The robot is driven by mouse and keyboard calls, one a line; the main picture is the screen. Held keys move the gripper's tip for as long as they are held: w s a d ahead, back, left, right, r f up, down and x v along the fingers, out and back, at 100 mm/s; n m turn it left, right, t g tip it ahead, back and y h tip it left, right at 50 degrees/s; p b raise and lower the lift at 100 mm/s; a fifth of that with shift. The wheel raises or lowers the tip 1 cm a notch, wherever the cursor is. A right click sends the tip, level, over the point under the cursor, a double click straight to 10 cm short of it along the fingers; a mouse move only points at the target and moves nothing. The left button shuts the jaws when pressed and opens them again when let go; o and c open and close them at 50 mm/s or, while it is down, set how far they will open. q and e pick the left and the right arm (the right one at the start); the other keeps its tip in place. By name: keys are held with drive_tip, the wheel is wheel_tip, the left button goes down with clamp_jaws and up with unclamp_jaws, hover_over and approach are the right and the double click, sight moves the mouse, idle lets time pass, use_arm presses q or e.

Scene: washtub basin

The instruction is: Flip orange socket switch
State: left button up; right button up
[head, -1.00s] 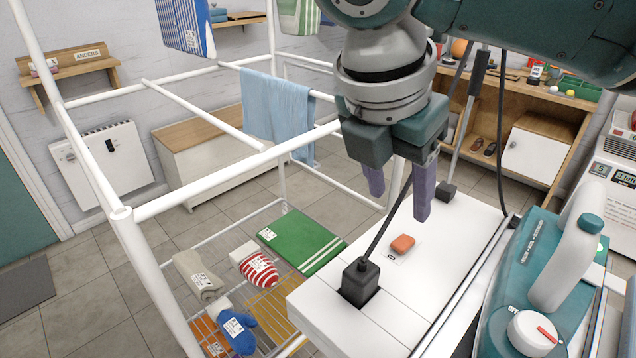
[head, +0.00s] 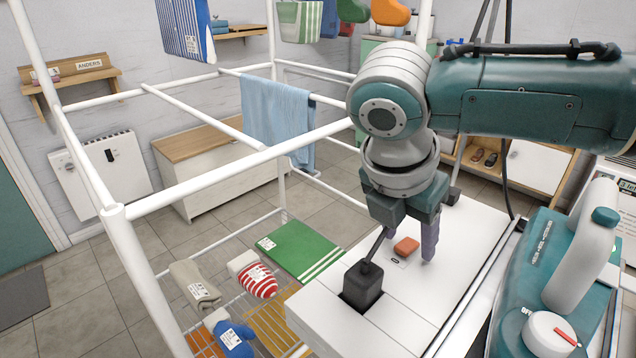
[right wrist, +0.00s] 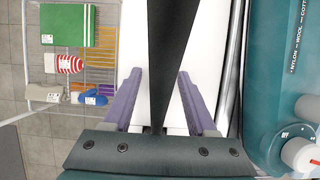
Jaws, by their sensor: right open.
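The orange socket switch (head: 406,246) is a small rounded rocker on a white socket box (head: 420,300), between two black plugs. The near plug (head: 362,285) has a black cable rising from it. My right gripper (head: 408,240) is open and points down right over the switch; one purple finger stands just right of it, and the other is mostly hidden. In the right wrist view both purple fingers (right wrist: 158,88) are spread, with the black cable (right wrist: 170,60) running between them. The switch is not visible there. My left gripper is in neither current view.
A white pipe rack (head: 118,225) stands left of the box, with a shelf of folded cloths below. A teal machine with a white handle (head: 575,255) stands close on the right. The far plug (head: 451,195) is just behind my gripper.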

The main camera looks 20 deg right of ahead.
drive_tip(key=shift+c, duration=0.4)
clamp_jaws()
